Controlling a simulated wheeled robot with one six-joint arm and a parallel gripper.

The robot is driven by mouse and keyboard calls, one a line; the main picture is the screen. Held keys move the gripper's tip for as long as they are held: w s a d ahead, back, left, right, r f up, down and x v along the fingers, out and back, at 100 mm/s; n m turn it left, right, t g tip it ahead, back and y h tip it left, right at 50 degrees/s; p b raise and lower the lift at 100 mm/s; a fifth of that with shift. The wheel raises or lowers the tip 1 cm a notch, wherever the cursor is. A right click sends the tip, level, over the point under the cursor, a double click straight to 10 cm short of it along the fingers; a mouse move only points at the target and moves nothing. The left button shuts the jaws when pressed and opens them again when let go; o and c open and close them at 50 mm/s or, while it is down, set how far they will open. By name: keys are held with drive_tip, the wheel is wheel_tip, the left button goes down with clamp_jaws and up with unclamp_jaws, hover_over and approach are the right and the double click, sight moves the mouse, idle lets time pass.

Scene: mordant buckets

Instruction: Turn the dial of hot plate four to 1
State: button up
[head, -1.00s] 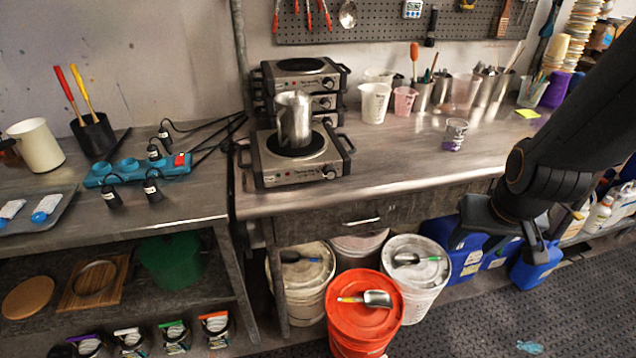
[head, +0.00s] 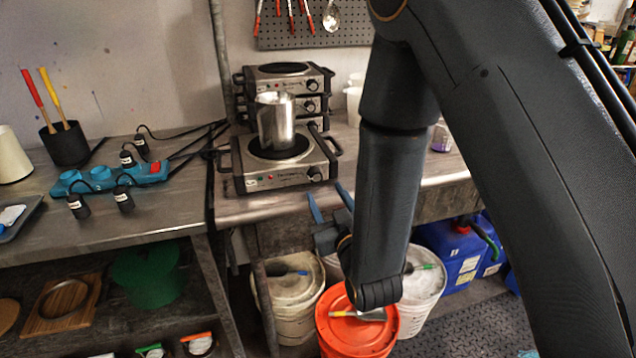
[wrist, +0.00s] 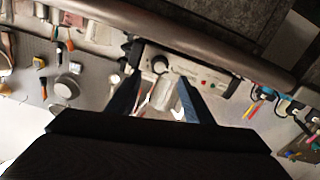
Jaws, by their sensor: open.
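A hot plate (head: 262,181) with a black dial (head: 315,174) on its front stands near the bench's front edge, a metal beaker (head: 276,125) on its burner. Behind it is a stack of similar hot plates (head: 285,78) with dials at their right ends. I cannot read which is number four. My gripper (head: 328,198) is open and empty, its blue fingers pointing up toward the front hot plate's dial. In the wrist view the front panel (wrist: 205,74) and dial (wrist: 160,65) lie just beyond and between the fingertips (wrist: 159,78), apparently apart from them. The dial's setting is too small to read.
The metal bench (head: 240,209) has its edge close to my gripper. A blue power strip (head: 110,176) with cables lies on the left table. Below the bench stand an orange bucket (head: 340,338) and white buckets (head: 295,290). My arm hides the bench's right part.

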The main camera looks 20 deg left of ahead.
sight(317, 177)
drive_tip(key=p+x, duration=0.1)
drive_tip(key=x, duration=0.6)
drive_tip(key=shift+w+a+p, duration=0.15)
drive_tip(key=shift+w+p, duration=0.05)
drive_tip(key=shift+p, duration=0.15)
drive_tip(key=shift+c, duration=0.4)
drive_tip(key=c, duration=1)
drive_tip(key=shift+o, duration=0.2)
drive_tip(key=m+b, duration=0.1)
drive_tip(key=m, duration=0.2)
drive_tip(key=shift+b, duration=0.35)
drive_tip(key=shift+m+b, duration=0.7)
drive_tip(key=shift+m, duration=1.3)
